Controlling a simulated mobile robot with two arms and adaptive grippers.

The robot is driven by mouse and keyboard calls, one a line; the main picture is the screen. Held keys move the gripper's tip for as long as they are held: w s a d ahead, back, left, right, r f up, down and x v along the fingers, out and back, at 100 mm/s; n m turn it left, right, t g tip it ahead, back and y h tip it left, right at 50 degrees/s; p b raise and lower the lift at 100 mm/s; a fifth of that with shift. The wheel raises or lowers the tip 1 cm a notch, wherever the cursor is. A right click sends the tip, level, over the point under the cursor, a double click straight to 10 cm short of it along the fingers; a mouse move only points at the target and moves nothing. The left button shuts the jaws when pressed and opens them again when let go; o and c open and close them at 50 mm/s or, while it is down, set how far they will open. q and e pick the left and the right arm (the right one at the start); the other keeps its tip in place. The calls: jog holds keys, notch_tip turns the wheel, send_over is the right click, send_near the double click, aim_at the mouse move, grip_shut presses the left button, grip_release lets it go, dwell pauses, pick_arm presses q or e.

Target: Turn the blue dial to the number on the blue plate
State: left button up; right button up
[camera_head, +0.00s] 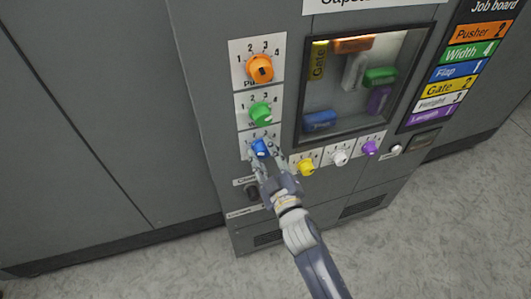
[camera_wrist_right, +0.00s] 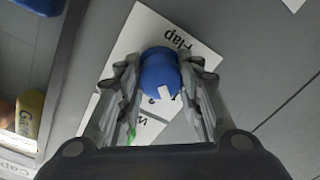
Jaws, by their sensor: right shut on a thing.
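The blue dial (camera_head: 260,148) is the lowest of the dials in the left column on the grey machine front. My right gripper (camera_head: 264,159) is shut on it, with one finger on each side. In the right wrist view the blue dial (camera_wrist_right: 160,72) sits between both fingers, over a white card that reads "Flap" upside down. A white mark on the dial points toward the bottom of that view. The fingers hide most of the card's numbers. The blue plate (camera_head: 459,71) on the job board reads "Flap" and seems to show 1. My left gripper is not in view.
The orange dial (camera_head: 259,68) and green dial (camera_head: 260,114) are above the blue one. The yellow dial (camera_head: 306,167), white dial (camera_head: 340,157) and purple dial (camera_head: 370,148) run to the right, close to my gripper. A window (camera_head: 362,131) with coloured blocks is above them.

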jog(key=shift+w+r+n, duration=0.1)
jog(key=shift+r+n, duration=0.3)
jog(key=shift+n, duration=0.4)
jog(key=o, duration=0.8)
jog(key=shift+o, duration=1.4)
jog(key=shift+w+a, duration=0.1)
jog(key=shift+w+a+f, duration=0.1)
jog(key=shift+w+f, duration=0.05)
jog(key=shift+f, duration=0.1)
jog(key=shift+s, duration=0.25)
jog(key=v, duration=1.1)
jog(key=shift+s+d, duration=0.2)
jog(key=shift+s, duration=0.05)
jog(key=shift+f, duration=0.1)
